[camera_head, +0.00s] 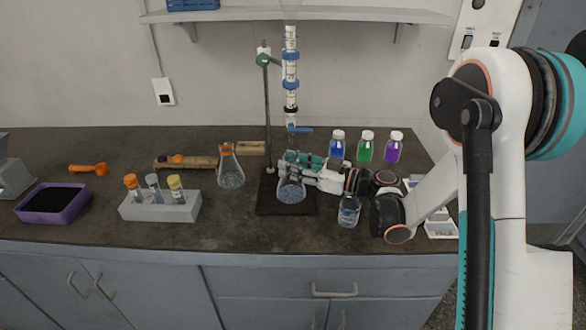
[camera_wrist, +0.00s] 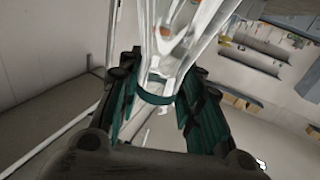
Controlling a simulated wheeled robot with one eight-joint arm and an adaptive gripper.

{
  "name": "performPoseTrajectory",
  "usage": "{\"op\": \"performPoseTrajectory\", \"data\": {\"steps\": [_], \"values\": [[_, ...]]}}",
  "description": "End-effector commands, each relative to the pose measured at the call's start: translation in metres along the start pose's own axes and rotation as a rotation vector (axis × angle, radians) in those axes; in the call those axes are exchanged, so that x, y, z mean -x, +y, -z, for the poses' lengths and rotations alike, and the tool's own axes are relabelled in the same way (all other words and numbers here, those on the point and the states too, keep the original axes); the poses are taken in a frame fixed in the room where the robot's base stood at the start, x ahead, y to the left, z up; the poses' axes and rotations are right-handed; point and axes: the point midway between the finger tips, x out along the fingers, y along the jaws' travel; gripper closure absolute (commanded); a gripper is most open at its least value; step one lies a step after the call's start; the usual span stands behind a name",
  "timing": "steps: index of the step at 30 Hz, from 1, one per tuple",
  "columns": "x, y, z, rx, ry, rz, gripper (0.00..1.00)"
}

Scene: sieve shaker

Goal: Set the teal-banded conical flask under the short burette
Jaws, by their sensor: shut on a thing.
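The teal-banded conical flask (camera_head: 291,192) is at the burette stand's dark base plate (camera_head: 266,206), upright, with pale contents low inside. I cannot tell whether it touches the plate. My gripper (camera_head: 293,168) is shut on the flask's neck and hides most of its top. In the wrist view the flask's teal band (camera_wrist: 154,97) lies between my fingers (camera_wrist: 160,104). The burette (camera_head: 291,70), with blue bands and a blue tap, hangs directly above the flask in the head view. Its tip is partly hidden by my gripper.
An orange-banded flask (camera_head: 231,171) stands left of the stand rod (camera_head: 267,110). A test-tube rack (camera_head: 160,207) and a purple tray (camera_head: 53,204) are further left. A clear bottle (camera_head: 349,211) stands close below my wrist. Blue, green and purple bottles (camera_head: 365,147) stand behind it.

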Motion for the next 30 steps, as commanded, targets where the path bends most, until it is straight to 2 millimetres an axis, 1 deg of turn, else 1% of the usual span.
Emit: {"op": "performPoseTrajectory", "data": {"steps": [5, 9, 10, 11, 12, 21, 24, 28, 30], "values": [[0.000, 0.000, 0.001, 0.000, 0.000, 0.000, 1.00], [0.001, 0.000, -0.002, 0.000, 0.000, 0.000, 1.00], [0.001, 0.000, -0.002, 0.000, 0.000, 0.000, 0.63], [0.001, 0.000, -0.001, 0.000, 0.000, -0.001, 0.56], [0.001, 0.000, -0.001, 0.000, 0.000, -0.001, 0.47], [0.001, 0.000, -0.001, 0.000, 0.000, -0.001, 0.47], [0.001, 0.000, 0.003, 0.000, 0.000, -0.001, 0.47], [0.016, 0.001, 0.003, 0.000, 0.000, -0.003, 0.47], [0.029, 0.002, 0.003, 0.000, 0.000, -0.005, 0.47]]}}
